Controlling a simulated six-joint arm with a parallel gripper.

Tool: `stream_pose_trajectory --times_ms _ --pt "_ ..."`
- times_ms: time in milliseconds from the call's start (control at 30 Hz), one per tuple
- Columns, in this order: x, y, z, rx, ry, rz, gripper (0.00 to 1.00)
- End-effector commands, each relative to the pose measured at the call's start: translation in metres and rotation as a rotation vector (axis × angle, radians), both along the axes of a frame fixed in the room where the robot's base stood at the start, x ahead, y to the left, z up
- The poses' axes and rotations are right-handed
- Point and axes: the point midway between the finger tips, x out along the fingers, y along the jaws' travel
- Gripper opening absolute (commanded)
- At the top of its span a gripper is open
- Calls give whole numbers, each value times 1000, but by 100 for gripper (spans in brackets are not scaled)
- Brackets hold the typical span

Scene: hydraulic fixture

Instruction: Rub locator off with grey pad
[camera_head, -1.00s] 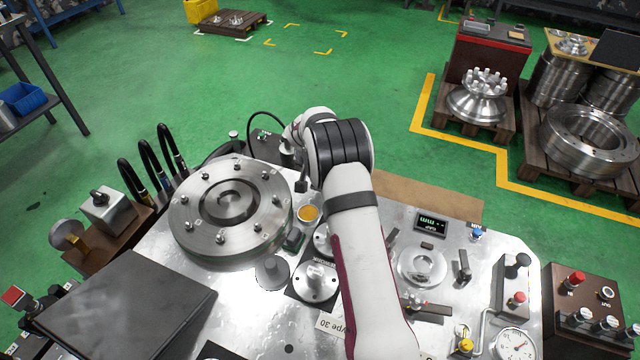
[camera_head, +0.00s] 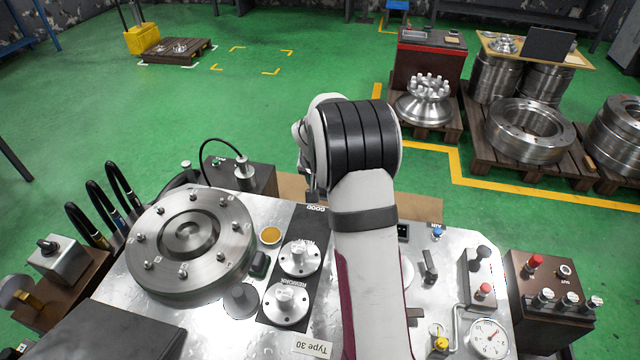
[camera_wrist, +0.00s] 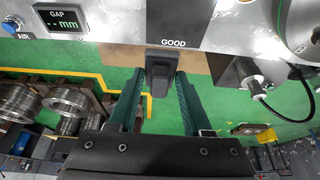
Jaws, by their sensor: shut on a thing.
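My gripper (camera_wrist: 160,78) has dark green fingers and is shut on the grey pad (camera_wrist: 160,66), a dark block between the fingertips. In the wrist view the pad is in front of the bench edge, just below the GOOD label. I cannot tell for sure which part is the locator. Silver flanged parts stand on the black strip: one at NEXT (camera_head: 299,257) and one at REWORK (camera_head: 287,302). The GOOD end (camera_head: 318,222) of the strip looks bare.
A large bolted steel disc (camera_head: 190,240) fills the bench's left. A black box with a cabled cylinder (camera_head: 243,172) stands at the back edge. A pressure gauge (camera_head: 488,338) is front right.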

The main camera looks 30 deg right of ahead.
Motion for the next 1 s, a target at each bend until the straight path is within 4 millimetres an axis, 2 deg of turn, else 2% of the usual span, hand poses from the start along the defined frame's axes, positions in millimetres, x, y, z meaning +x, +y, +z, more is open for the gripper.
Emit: stream_pose_trajectory --times_ms 33,133,167,400,633,767,867,1000 --pt "0 0 0 0 0 0 22" --pt "0 0 0 0 0 0 5" --pt "0 0 0 0 0 0 44" --pt "0 0 0 0 0 0 1" --pt "-7 0 -2 0 1 -50 0" --pt "-36 -1 -8 -2 3 -254 0" --pt "-71 -1 -14 -4 4 -517 0" --pt "-136 -1 -20 -5 4 -998 0"
